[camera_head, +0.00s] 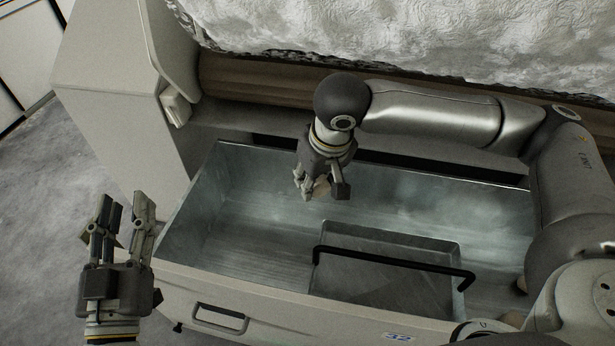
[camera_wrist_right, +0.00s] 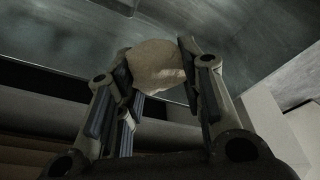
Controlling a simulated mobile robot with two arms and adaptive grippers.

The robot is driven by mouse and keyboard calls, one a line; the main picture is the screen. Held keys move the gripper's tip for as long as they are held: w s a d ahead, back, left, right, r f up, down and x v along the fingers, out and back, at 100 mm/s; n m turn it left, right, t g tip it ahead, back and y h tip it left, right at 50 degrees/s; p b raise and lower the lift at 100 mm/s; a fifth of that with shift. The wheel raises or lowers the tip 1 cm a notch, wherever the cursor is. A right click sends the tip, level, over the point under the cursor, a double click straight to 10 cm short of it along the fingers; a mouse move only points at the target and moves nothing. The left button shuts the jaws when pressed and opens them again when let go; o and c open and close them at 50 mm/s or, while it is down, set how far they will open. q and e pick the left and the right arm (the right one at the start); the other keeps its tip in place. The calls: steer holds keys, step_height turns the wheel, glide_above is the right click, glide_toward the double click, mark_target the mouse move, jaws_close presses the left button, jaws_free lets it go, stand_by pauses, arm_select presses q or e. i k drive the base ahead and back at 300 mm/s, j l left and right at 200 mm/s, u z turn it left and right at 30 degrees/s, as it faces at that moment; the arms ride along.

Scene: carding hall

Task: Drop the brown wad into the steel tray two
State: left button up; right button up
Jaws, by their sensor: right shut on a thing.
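The pale brown wad (camera_wrist_right: 157,65) is between the fingers of my right gripper (camera_head: 321,192). In the head view the wad (camera_head: 321,187) shows only as a small patch, mostly hidden by the fingers. My right gripper is shut on it and hangs over the back middle of a long, open steel trough (camera_head: 215,235). A smaller steel tray (camera_head: 385,290) with a black bar handle lies in the trough, nearer the front and to the right of the gripper. I cannot tell which is tray two. My left gripper (camera_head: 122,215) is open and empty, left of the trough.
The trough's front panel has a handle (camera_head: 220,318) and a blue label (camera_head: 399,337), apparently reading 32. A brown roller (camera_head: 255,80) and a whitish fibrous mass (camera_head: 400,35) are behind it. A beige machine housing (camera_head: 110,90) stands left. The trough's left floor is clear.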

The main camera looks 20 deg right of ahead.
mark_target(404, 261)
steer(key=k+z, duration=0.1)
steer(key=z, duration=0.25)
steer(key=k+l+z, duration=0.1)
steer(key=z, duration=0.3)
steer(key=k+l+z, duration=0.1)
steer(key=z, duration=0.25)
